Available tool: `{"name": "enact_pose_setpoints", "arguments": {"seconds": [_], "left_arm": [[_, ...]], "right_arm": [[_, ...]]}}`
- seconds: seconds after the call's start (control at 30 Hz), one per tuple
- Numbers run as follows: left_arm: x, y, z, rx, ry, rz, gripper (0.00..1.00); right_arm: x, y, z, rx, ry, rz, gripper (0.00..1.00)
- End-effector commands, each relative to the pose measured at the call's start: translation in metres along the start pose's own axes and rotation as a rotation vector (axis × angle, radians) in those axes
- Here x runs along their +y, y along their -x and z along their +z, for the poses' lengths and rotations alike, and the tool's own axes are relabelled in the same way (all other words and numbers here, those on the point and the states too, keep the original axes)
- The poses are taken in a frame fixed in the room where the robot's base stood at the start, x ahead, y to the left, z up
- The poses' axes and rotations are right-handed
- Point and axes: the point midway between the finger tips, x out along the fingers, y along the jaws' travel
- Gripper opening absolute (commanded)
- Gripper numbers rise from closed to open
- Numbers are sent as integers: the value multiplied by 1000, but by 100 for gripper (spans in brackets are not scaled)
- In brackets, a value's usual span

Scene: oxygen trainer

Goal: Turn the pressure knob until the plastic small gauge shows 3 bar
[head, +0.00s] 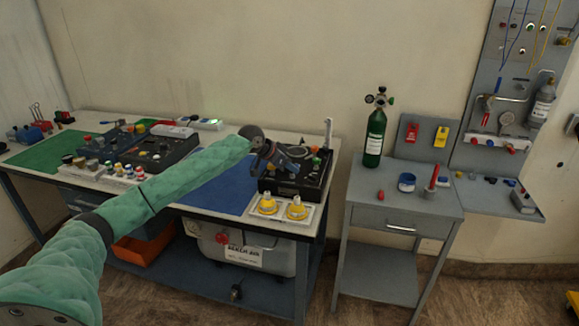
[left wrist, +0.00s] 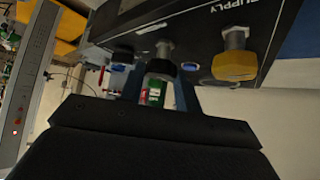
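The black trainer box (head: 287,187) stands at the right end of the workbench. My left gripper (head: 284,160) is over it and hides part of its top. No gauge can be read in either view. My right gripper is not in view.
Two yellow-topped fittings (head: 297,208) sit on a white tray in front of the box. A green cylinder (head: 375,138) stands on the grey side table (head: 405,200) to the right. The blue mat (head: 215,194) is mostly clear.

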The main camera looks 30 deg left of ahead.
Motion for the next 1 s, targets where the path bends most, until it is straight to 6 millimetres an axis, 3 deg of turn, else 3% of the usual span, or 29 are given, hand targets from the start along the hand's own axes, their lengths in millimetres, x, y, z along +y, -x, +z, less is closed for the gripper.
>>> {"name": "enact_pose_setpoints", "arguments": {"seconds": [0.37, 0.7, 0.77, 0.8, 0.9, 0.97, 1.0], "left_arm": [[-1, 0, -1, 1, -36, 36, 11], [-4, -2, -1, 3, -200, 204, 11], [-5, -2, -1, 3, -237, 241, 11], [-5, -2, -1, 4, -261, 265, 11], [-6, -3, -1, 4, -321, 325, 11], [-6, -3, -1, 4, -356, 358, 11], [-7, -3, -2, 4, -378, 379, 11]], "right_arm": [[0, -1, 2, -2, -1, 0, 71], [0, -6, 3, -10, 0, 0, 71], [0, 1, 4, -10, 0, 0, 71], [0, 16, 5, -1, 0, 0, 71], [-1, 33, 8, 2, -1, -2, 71], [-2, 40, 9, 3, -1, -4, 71], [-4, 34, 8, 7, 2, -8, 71]]}}
